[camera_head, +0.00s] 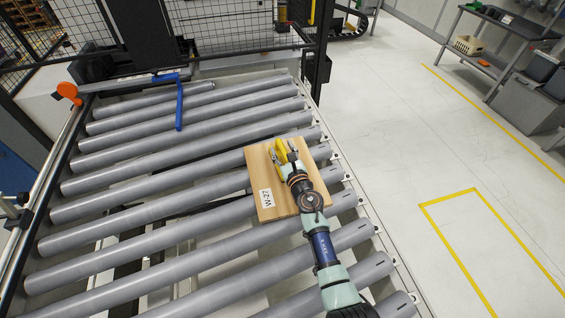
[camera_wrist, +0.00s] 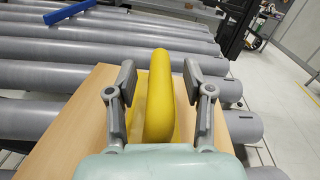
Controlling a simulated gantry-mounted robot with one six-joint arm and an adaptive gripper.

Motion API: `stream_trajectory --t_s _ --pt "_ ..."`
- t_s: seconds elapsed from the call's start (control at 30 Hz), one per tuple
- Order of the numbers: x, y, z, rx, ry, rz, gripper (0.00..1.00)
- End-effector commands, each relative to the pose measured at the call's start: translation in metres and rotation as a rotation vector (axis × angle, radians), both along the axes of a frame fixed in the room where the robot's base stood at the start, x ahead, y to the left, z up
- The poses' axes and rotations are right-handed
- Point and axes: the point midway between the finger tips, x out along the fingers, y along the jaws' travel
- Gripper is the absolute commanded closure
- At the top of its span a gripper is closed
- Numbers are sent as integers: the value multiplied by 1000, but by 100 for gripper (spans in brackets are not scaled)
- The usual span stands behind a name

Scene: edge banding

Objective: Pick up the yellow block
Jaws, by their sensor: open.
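The yellow block (camera_head: 281,152) is a thick piece with a rounded top, standing on a light wooden board (camera_head: 262,177). In the wrist view the yellow block (camera_wrist: 158,95) stands upright between the two fingers of my gripper (camera_wrist: 155,82). The fingers are open, with a visible gap on each side of the block. In the head view my gripper (camera_head: 287,155) is over the board at the block, and my arm hides part of both. The lower part of the block is hidden behind my gripper's body in the wrist view.
The board, with a white label (camera_head: 266,198), lies on a conveyor of grey rollers (camera_head: 150,190). A blue bar (camera_head: 179,107) and an orange knob (camera_head: 68,91) are at the far left. A mesh fence (camera_head: 220,30) stands behind. Clear floor lies to the right.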

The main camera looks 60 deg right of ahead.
Motion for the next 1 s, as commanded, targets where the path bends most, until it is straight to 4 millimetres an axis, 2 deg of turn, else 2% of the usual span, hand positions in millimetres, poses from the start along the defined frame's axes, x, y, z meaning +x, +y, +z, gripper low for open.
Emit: stream_trajectory --t_s 0.2,0.5,0.87,1.0 --pt "1 -1 0 1 0 0 48" --pt "1 -1 0 1 0 0 98" --pt "1 -1 2 1 -1 -1 100" --pt "1 -1 10 1 -2 -1 100"
